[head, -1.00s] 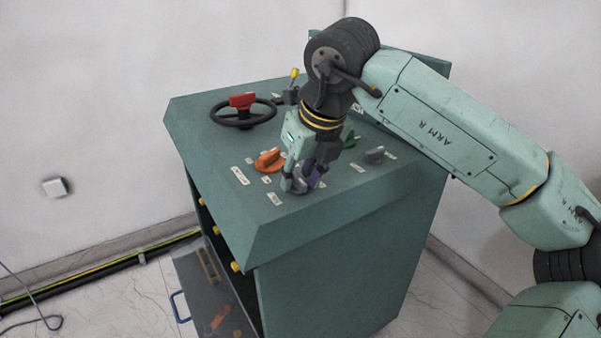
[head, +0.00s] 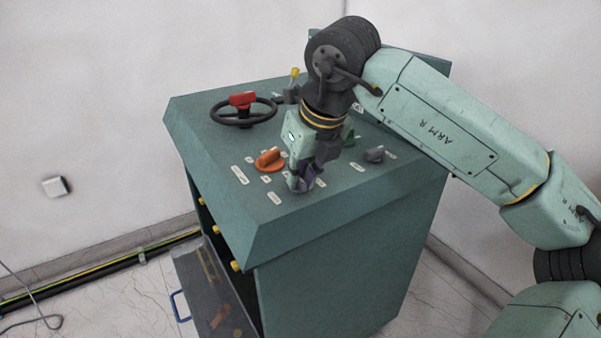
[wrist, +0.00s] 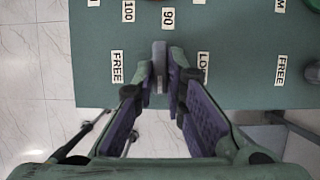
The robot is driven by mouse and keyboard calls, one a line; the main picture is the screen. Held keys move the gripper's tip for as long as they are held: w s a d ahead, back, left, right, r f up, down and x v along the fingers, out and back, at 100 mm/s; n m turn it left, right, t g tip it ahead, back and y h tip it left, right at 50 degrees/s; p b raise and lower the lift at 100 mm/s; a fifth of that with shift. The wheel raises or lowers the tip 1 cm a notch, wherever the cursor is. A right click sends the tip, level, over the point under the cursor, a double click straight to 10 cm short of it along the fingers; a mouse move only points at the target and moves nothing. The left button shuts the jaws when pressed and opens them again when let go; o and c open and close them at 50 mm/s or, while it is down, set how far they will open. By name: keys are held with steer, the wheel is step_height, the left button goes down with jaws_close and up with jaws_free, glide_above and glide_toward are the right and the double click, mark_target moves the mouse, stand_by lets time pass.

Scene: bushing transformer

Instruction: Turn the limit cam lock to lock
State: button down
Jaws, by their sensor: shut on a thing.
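A grey lever knob (wrist: 159,62) stands on the green panel, between a FREE label (wrist: 117,67) on its left and a partly hidden label starting with L (wrist: 202,67) on its right. I take it as the limit cam lock; no name plate for it can be read. The knob points nearly straight up and down in the wrist view. My gripper (wrist: 160,88) is shut on it, with a purple-padded finger on each side. In the head view my gripper (head: 301,182) reaches down to the panel's near part and hides most of the knob.
An orange knob (head: 269,160) sits close to the left of my gripper. A black handwheel with a red hub (head: 242,100), a yellow-tipped lever (head: 294,76), a green knob (head: 350,137) and another grey knob (head: 375,154) share the cabinet top (head: 215,150).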

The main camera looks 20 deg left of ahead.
steer(key=n, duration=0.2)
steer(key=n+g, duration=0.1)
steer(key=n, duration=0.1)
steer(key=shift+w+d+g+y, duration=0.1)
steer(key=shift+w+g+y, duration=0.1)
steer(key=shift+g+y, duration=0.15)
steer(key=n+g, duration=0.1)
steer(key=n, duration=0.1)
steer(key=n+p, duration=0.1)
steer(key=n, duration=0.1)
steer(key=shift+w+r+n+g, duration=0.1)
steer(key=shift+w+n+g, duration=0.1)
steer(key=shift+n+g, duration=0.2)
steer(key=n, duration=0.2)
steer(key=n+g+p, duration=0.1)
steer(key=n, duration=0.1)
steer(key=shift+w+n+g, duration=0.2)
steer(key=shift+n+g, duration=0.05)
steer(key=shift+n, duration=0.05)
steer(key=n+p, duration=0.1)
steer(key=n, duration=0.1)
steer(key=n+g+h, duration=0.1)
steer(key=n, duration=0.1)
steer(key=shift+w+a+h+p, duration=0.15)
steer(key=shift+a+h+p, duration=0.1)
steer(key=shift+p, duration=0.15)
steer(key=shift+n, duration=0.3)
steer(key=c, duration=1.6)
jaws_free()
steer(key=shift+c, duration=0.2)
